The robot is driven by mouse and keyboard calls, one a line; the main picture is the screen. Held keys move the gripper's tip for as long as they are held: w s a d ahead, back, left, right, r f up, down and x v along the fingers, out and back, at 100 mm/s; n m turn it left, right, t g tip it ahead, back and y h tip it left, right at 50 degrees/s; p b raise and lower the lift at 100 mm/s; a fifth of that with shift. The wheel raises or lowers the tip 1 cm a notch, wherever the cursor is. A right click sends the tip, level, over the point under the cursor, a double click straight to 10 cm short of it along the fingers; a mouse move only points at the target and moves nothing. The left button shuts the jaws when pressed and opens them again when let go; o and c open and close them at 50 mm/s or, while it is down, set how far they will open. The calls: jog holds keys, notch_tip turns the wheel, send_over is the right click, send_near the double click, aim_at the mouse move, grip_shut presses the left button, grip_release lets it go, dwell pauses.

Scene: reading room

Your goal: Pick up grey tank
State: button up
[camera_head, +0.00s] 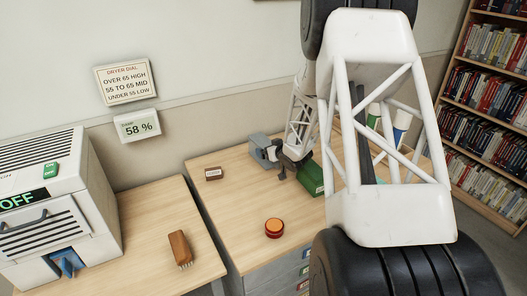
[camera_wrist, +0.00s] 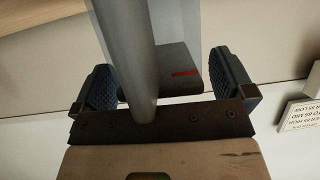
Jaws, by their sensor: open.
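A grey, blocky object (camera_head: 262,146), which looks like the grey tank, sits near the back of the right-hand table in the head view. My gripper (camera_head: 289,167) is low over the table, just right of it; the head view is too small to show whether they touch. In the wrist view my gripper (camera_wrist: 165,72) is open, with blue textured pads spread apart. A grey rounded post (camera_wrist: 127,50) and a darker grey block with a red mark (camera_wrist: 178,68) show between the pads. I cannot tell whether the pads touch them.
A green box (camera_head: 311,179) lies right of my gripper. Two cylinders, one green-topped (camera_head: 373,114) and one white and blue (camera_head: 402,124), show behind my arm. A small brown block (camera_head: 213,174), orange round thing (camera_head: 274,228), brush (camera_head: 179,246) and white machine marked OFF (camera_head: 105,195) stand around.

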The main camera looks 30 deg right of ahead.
dwell(0.3)
jog(key=c, duration=1)
jog(key=shift+r, duration=0.2)
jog(key=shift+r, duration=0.55)
notch_tip(320, 180, up, 2)
jog(key=shift+r, duration=0.1)
jog(key=s+a, duration=0.3)
jog(key=s, duration=0.4)
jog(key=s+a+r, duration=0.1)
jog(key=s+a, duration=0.2)
jog(key=s, duration=0.4)
jog(key=shift+s+r, duration=0.15)
jog(key=shift+s, duration=0.25)
